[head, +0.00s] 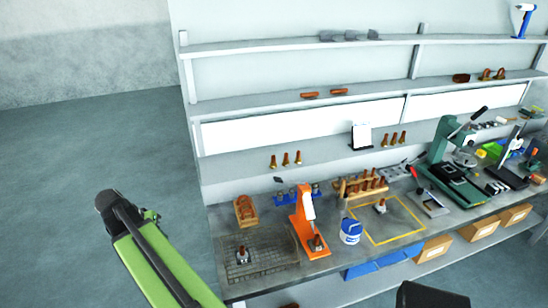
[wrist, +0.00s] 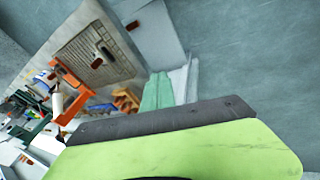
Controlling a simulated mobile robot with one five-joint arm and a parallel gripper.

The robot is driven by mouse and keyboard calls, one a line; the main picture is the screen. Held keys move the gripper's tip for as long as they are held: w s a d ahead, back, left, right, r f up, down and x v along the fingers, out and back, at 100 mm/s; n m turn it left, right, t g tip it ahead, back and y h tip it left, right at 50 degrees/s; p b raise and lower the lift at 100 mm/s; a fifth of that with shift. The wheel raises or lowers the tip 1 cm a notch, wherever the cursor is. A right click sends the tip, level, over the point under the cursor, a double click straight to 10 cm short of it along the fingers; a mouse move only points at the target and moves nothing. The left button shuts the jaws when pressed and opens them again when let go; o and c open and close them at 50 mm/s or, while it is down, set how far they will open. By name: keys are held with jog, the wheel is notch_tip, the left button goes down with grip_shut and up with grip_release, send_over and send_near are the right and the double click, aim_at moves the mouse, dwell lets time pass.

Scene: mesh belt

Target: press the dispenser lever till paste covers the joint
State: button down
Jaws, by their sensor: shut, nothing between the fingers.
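The orange dispenser (head: 299,225) with a white cartridge (head: 308,206) stands on the workbench and also shows at left in the wrist view (wrist: 72,85). A small brown-topped joint piece (head: 317,243) sits on its foot, below the cartridge. A small dark plate (head: 278,180) shows left of the dispenser's top; I cannot tell whether it is the lever. My gripper (head: 152,216) is well left of the bench, apart from the dispenser. Paste on the joint is too small to make out.
A mesh mat (head: 270,267) with another brown-topped piece (head: 242,254) lies left of the dispenser. A blue-and-white tub (head: 350,232) stands to its right, near a yellow-outlined area (head: 404,236). Shelves (head: 300,101) rise behind. The floor (head: 80,150) at left is clear.

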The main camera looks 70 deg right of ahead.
jog(key=s+d+r+m+g+p, duration=0.2)
jog(key=s+d+r+m, duration=0.3)
jog(key=d, duration=0.5)
jog(key=s+d+r+m+g+h+p, duration=0.1)
jog(key=s+d+r+m+g+p, duration=0.1)
jog(key=s+d+r+m+p, duration=0.2)
jog(key=s+d+r+m+g+h+p, duration=0.1)
jog(key=s+d+r+m+g+p, duration=0.1)
jog(key=s+d+r+m, duration=0.4)
jog(key=s+d+r+p, duration=0.1)
jog(key=s+d+r, duration=0.3)
jog(key=s+d, duration=0.3)
jog(key=shift+s+d+m, duration=0.3)
jog(key=shift+d, duration=1.55)
jog(key=b, duration=0.7)
send_over(276, 179)
jog(key=s, duration=0.1)
jog(key=f, duration=0.7)
jog(key=shift+d, duration=0.4)
jog(key=f+b, duration=0.1)
jog(key=w+f+b, duration=0.1)
jog(key=shift+a+f+b, duration=0.3)
jog(key=shift+a+b, duration=0.05)
jog(key=shift+a, duration=0.05)
jog(key=shift+w+a+f, duration=0.15)
jog(key=shift+w+a, duration=0.05)
jog(key=shift+w, duration=0.1)
